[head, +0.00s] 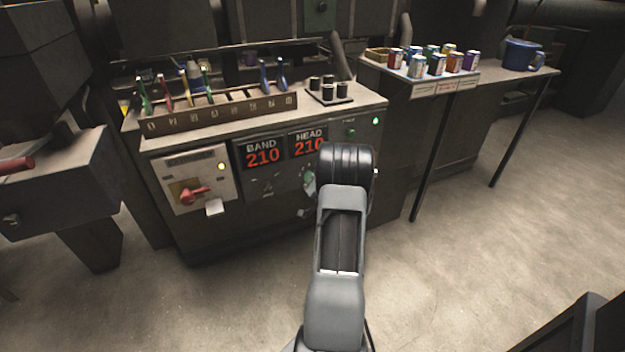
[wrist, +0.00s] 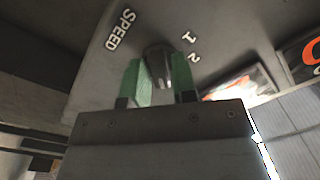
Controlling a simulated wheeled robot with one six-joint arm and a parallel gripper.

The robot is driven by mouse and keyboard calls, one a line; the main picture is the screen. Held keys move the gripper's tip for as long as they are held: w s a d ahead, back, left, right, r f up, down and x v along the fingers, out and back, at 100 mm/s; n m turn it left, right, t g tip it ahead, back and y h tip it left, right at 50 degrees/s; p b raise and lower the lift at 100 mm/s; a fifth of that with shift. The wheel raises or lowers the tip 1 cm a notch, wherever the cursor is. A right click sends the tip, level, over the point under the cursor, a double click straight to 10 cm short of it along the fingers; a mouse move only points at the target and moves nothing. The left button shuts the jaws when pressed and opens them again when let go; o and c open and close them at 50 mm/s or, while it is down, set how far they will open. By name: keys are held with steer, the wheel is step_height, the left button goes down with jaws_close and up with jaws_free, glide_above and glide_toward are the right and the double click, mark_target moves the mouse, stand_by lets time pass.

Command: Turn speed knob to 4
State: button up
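The dark speed knob (wrist: 158,62) shows in the wrist view on a grey panel, beside the printed word SPEED and the numbers 1 and 2. My gripper (wrist: 160,75) has its two green fingers on either side of the knob, and the knob nearly fills the space between them. I cannot tell whether the fingers press on it. The knob's pointer and the other numbers are not readable. In the head view, my arm hides most of the knob area, and one green finger (head: 309,181) shows at the machine's front.
The machine front has BAND and HEAD displays (head: 262,154), both reading 210, and a red rotary switch (head: 193,193) at the left. A tool rack (head: 220,112) stands on top. A side table (head: 500,84) with cans and a blue pot (head: 522,55) is at the right. The floor in front is clear.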

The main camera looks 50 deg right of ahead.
steer(key=o, duration=0.3)
steer(key=p+v, duration=0.2)
steer(key=v, duration=1.1)
steer(key=shift+s, duration=0.4)
steer(key=shift+a, duration=0.15)
